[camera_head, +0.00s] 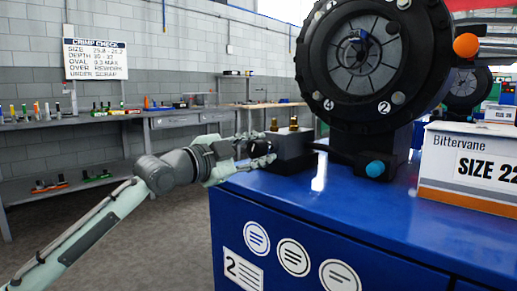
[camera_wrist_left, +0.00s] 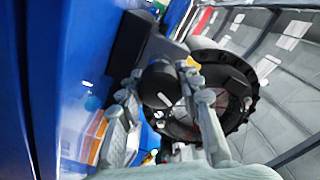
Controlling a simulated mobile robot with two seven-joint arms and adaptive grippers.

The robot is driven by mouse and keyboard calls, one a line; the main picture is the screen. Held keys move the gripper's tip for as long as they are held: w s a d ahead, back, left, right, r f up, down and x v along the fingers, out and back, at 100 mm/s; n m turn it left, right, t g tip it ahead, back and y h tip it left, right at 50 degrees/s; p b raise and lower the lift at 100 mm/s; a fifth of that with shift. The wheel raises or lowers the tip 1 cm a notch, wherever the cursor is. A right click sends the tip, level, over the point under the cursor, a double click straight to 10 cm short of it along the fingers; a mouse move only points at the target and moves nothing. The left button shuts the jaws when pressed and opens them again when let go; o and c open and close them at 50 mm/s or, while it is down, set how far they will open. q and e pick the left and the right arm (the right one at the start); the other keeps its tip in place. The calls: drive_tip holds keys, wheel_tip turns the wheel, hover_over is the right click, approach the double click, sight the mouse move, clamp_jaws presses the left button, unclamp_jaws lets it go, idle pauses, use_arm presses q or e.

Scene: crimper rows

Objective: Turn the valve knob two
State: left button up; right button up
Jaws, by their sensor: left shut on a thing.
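A dark box (camera_head: 291,150) with two brass fittings on top stands at the left end of the blue bench. A round black knob (camera_wrist_left: 160,84) shows on its near side in the left wrist view. My left gripper (camera_head: 264,154) reaches in from the left at the box. In the left wrist view its two fingers (camera_wrist_left: 163,78) stand on either side of the knob, shut on it. The fingers mostly hide the knob in the head view. A label with the number 2 (camera_head: 243,268) is on the bench front. My right gripper is out of view.
A large black crimper wheel (camera_head: 312,68) with an orange ball and a blue knob (camera_head: 375,169) stands right of the box. A Bittervane carton (camera_head: 440,184) is at the far right. Wall benches (camera_head: 105,117) are behind; the floor on the left is open.

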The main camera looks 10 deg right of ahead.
use_arm(q)
drive_tip(key=o, duration=1.2)
drive_tip(key=shift+c, duration=0.2)
drive_tip(key=v, duration=1.2)
